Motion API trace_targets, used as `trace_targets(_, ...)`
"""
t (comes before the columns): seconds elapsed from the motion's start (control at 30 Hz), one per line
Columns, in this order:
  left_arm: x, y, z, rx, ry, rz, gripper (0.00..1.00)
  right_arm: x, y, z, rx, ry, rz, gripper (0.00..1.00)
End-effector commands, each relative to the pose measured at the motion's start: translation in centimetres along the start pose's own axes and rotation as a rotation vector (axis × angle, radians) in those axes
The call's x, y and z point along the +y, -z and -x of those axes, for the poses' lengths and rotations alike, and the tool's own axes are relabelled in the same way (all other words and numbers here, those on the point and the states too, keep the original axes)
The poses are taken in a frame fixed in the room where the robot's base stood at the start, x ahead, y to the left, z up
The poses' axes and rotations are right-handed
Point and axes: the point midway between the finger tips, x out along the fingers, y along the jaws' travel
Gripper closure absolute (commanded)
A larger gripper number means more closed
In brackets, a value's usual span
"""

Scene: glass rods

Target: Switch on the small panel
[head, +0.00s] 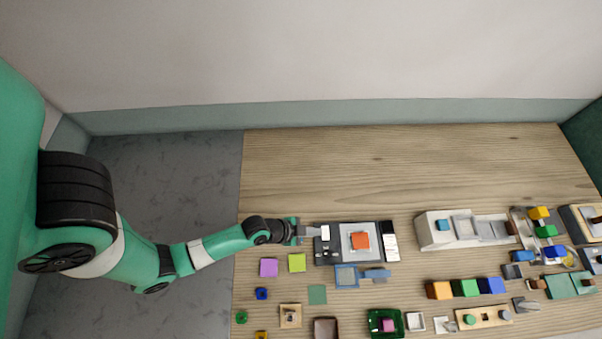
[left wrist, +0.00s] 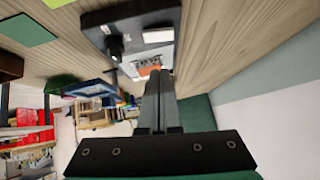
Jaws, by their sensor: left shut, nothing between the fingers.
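The small panel (head: 350,229) lies flat on the wooden table, dark with a grey middle and an orange square (head: 360,241). A white rectangle (head: 325,232) is near its left end, and a white labelled strip (head: 391,243) is at its right. My left gripper (head: 302,231) is shut and empty at the panel's left edge; I cannot tell whether it touches. In the left wrist view the panel (left wrist: 130,17) shows beyond the shut fingers (left wrist: 158,80), with a black knob (left wrist: 114,46) beside the white rectangle. My right gripper is not in view.
Purple (head: 268,267) and lime (head: 297,262) squares lie below the left gripper. A blue frame (head: 346,276) lies just below the panel. A white block fixture (head: 432,232) stands to its right, with several coloured blocks beyond. The table behind the panel is clear.

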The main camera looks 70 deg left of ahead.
Motion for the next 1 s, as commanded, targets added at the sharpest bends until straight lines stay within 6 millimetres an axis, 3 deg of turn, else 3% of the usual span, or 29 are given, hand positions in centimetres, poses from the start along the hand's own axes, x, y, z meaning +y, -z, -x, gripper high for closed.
trace_targets(0.2,0.0,-0.2,4.7,0.000,0.003,0.003,1.00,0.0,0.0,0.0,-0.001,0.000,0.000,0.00)
trace_targets(0.33,0.0,-0.2,6.2,0.000,0.002,0.002,1.00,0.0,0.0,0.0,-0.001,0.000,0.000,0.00)
trace_targets(0.77,0.0,-0.1,6.7,0.000,0.000,0.003,1.00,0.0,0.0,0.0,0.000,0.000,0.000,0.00)
trace_targets(1.0,0.0,-0.7,6.7,-0.024,0.001,0.129,1.00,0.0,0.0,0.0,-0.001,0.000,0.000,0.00)
